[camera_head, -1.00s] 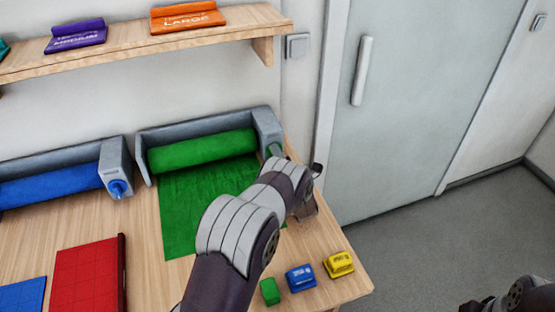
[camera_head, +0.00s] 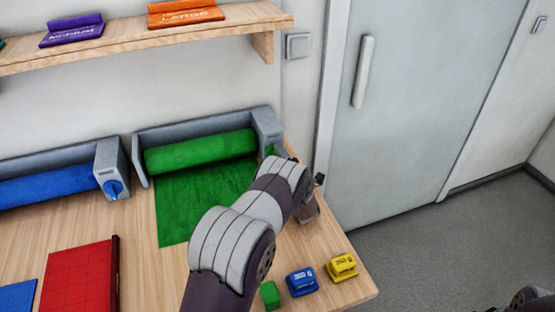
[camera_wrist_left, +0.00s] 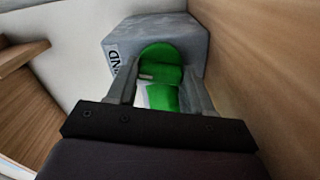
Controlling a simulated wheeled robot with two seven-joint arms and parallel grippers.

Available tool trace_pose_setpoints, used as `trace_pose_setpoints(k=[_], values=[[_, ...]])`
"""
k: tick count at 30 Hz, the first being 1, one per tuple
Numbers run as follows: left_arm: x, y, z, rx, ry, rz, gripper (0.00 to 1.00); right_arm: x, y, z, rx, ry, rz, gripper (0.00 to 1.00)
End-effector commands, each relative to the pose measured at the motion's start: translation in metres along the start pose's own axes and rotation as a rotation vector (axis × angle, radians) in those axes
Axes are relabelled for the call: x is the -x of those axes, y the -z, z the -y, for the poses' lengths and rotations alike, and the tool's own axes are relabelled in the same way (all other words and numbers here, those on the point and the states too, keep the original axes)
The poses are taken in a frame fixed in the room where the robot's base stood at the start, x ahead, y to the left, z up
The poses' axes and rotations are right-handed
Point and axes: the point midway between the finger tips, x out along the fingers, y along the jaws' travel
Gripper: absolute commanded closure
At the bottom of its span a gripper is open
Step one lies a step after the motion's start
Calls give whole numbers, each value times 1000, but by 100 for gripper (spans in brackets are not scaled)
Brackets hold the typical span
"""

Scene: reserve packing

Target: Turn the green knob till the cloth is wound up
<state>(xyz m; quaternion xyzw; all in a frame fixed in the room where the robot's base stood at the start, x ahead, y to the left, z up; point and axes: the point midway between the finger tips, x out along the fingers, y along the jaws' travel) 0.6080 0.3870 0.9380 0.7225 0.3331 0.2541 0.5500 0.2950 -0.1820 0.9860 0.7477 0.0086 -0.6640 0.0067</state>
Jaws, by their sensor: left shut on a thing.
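The green knob (camera_wrist_left: 161,55) sits on the end of a grey holder (camera_wrist_left: 195,30). My left gripper (camera_wrist_left: 160,92) is shut on it, one finger on each side. In the head view a bit of green knob (camera_head: 270,151) shows at the right end of the holder (camera_head: 266,125); my left arm mostly hides the gripper there. The green cloth (camera_head: 190,205) lies flat on the table and runs up to a thick green roll (camera_head: 200,151) in the holder. Part of the cloth's right side is behind my arm.
A second holder with a blue roll (camera_head: 50,186) and blue knob (camera_head: 113,188) stands at left. A red block (camera_head: 75,280), and small green (camera_head: 269,295), blue (camera_head: 301,281) and yellow (camera_head: 341,267) pieces lie near the front. A shelf (camera_head: 130,45) runs above.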

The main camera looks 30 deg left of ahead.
Motion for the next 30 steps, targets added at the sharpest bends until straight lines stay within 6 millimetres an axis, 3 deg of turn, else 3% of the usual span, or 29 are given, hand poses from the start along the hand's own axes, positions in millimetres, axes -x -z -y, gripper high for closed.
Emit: trace_pose_setpoints(k=[9, 10, 12, 22, 30], values=[[1, -1, 2, -4, 4, 4, 79, 0, 0, 0, 0, 0, 0, 57], [1, -1, 2, -4, 4, 4, 46, 0, 0, 0, 0, 0, 0, 57], [1, -1, 2, -4, 4, 4, 23, 0, 0, 0, 0, 0, 0, 57], [5, -1, 1, -2, 2, 3, 23, -1, 0, 0, 0, 0, 0, 57], [58, -2, 2, -4, 2, 6, 23, -9, -1, 0, 0, 0, 0, 57]])
